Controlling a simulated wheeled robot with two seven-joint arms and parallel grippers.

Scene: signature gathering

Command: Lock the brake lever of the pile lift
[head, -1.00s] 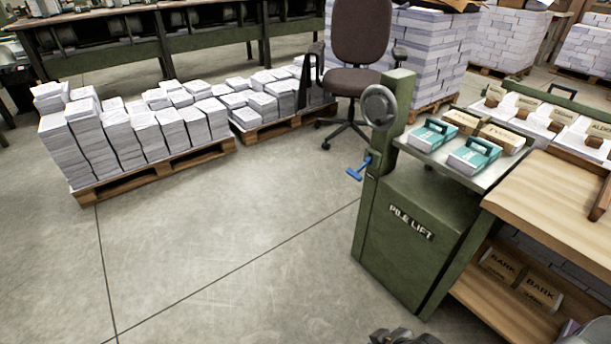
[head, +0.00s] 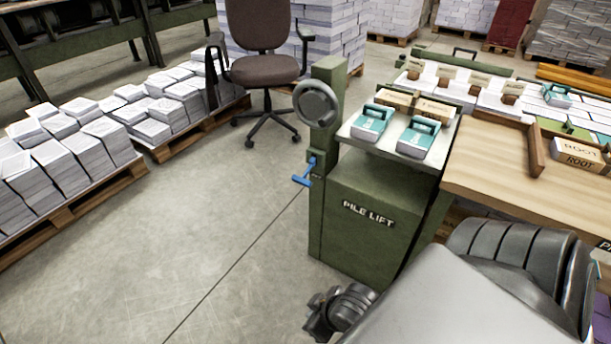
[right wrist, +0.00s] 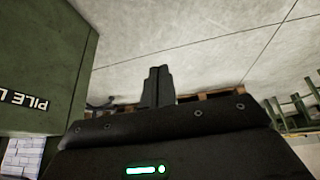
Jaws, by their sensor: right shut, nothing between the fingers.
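The green pile lift (head: 350,245) stands in the middle of the head view. Its blue brake lever (head: 303,177) sticks out to the left from the post, below the grey handwheel (head: 316,103). My right gripper (head: 319,312) is low in front of the lift, below the lever and apart from it. In the right wrist view its fingers (right wrist: 154,86) are together with nothing between them, and the lift's side (right wrist: 45,65) fills the left. I cannot make out the lever in that view. My left gripper is out of view.
Teal-and-white packs (head: 415,139) lie on the lift's platform. A wooden table (head: 495,170) adjoins the lift on the right. An office chair (head: 265,70) stands behind, and paper stacks (head: 60,165) on pallets are at the left. The floor left of the lift is clear.

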